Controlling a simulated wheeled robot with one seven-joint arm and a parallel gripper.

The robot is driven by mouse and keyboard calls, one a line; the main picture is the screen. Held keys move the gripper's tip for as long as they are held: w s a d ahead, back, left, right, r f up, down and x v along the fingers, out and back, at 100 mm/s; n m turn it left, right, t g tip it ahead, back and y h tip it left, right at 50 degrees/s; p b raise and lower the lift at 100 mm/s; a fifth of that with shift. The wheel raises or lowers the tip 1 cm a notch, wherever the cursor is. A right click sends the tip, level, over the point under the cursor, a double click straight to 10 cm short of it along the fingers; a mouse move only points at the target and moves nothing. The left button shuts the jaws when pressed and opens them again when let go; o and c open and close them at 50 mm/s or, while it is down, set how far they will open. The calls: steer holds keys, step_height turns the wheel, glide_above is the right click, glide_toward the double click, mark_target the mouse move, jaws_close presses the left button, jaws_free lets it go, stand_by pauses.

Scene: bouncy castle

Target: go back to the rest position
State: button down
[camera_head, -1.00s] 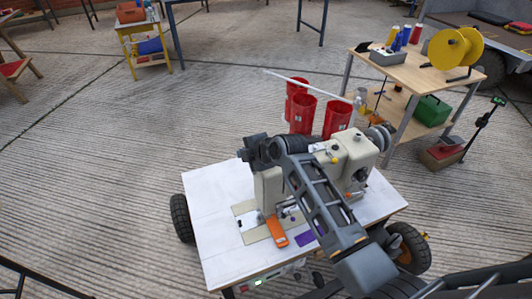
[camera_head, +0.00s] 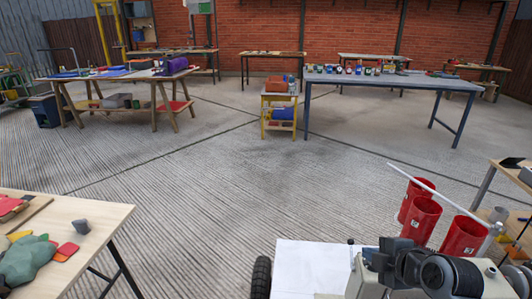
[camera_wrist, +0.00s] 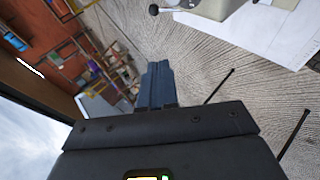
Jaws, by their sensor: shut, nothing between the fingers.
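My gripper (camera_wrist: 156,72) shows in the wrist view as two blue-grey fingers pressed together, with nothing between them. It hangs in open air, apart from the things around it.
Red bins (camera_head: 419,219) stand behind the machine. A wooden table (camera_head: 100,222) with coloured pieces is at the lower left. A yellow stand (camera_head: 279,99) and a long blue-legged table (camera_head: 420,80) are farther back. The ridged concrete floor between is clear.

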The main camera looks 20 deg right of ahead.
steer(key=s+a+f+m+t+h, duration=0.15)
steer(key=s+a+m, duration=0.3)
steer(key=s, duration=0.55)
steer(key=s+a+f+m, duration=0.2)
steer(key=s+a+m, duration=0.25)
steer(key=s, duration=0.65)
steer(key=s+a+r+m+t+y, duration=0.1)
steer(key=s+a+r+m, duration=0.2)
steer(key=s+r, duration=0.3)
steer(key=s+a+r+m+t, duration=0.2)
steer(key=s+r, duration=0.5)
steer(key=s, duration=0.4)
steer(key=shift+a+m+y, duration=0.35)
steer(key=shift+a+m, duration=0.15)
steer(key=shift+a, duration=0.05)
